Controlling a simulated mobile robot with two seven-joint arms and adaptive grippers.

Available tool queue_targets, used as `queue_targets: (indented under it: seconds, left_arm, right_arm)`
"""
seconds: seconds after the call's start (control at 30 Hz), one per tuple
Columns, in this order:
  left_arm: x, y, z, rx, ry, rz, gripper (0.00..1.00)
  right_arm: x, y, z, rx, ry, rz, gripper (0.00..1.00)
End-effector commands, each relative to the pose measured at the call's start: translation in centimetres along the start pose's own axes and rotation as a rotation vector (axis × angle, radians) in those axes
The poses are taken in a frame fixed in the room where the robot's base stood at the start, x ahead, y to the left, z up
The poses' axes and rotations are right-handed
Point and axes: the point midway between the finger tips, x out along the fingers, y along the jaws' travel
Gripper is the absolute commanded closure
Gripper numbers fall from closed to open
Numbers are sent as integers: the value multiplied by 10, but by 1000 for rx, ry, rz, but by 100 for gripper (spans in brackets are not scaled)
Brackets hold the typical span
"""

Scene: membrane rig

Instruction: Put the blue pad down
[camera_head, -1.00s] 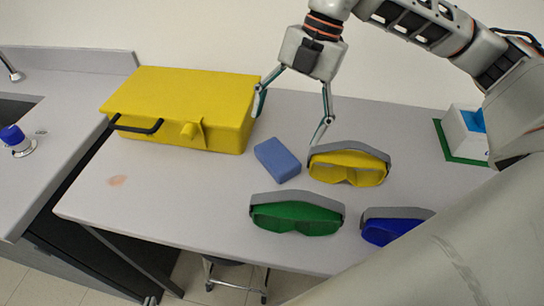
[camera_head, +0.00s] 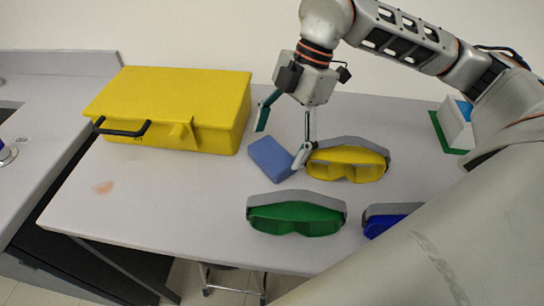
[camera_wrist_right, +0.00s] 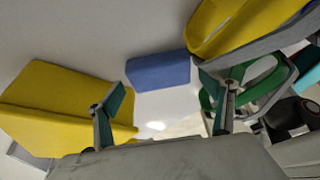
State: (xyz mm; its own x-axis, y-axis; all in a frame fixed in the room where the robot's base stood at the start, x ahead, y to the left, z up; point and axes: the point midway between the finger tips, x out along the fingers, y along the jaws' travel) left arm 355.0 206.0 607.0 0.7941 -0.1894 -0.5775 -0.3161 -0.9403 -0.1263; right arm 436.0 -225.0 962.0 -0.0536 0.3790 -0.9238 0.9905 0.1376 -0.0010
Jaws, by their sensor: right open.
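The blue pad (camera_head: 270,160) lies flat on the grey table, between the yellow case and the yellow goggles. It also shows in the right wrist view (camera_wrist_right: 158,72), beyond and between the two fingers. My right gripper (camera_head: 282,145) is open and empty. Its fingers straddle the pad in the head view, one at the pad's upper left and one by its right end; whether that finger touches the pad I cannot tell. In the wrist view the right gripper (camera_wrist_right: 168,108) is spread wide. My left gripper is not in view.
Yellow goggles (camera_head: 347,163) lie right of the pad, close to a right finger. Green goggles (camera_head: 297,217) and blue goggles (camera_head: 384,222) lie nearer the front edge. A yellow case (camera_head: 170,105) stands at left. A white box (camera_head: 455,128) stands at far right. The table's front left is clear.

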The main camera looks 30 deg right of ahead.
Motion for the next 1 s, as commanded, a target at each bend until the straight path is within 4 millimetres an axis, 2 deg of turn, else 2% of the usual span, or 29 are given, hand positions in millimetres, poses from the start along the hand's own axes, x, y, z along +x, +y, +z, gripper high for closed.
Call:
queue_targets:
  seconds: [0.1,0.23,0.4,0.43,0.5,1.0]
  left_arm:
    - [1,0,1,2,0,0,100]
    - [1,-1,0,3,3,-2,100]
    - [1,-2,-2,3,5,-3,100]
    - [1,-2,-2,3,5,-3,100]
    - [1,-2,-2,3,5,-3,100]
    - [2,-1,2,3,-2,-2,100]
  right_arm:
    - [20,-1,0,0,0,-3,19]
    - [29,0,0,-1,1,0,19]
    - [29,0,0,-1,0,1,19]
    - [29,0,0,-1,0,1,21]
    - [29,0,0,-1,0,1,38]
    - [24,1,-2,-1,0,2,40]
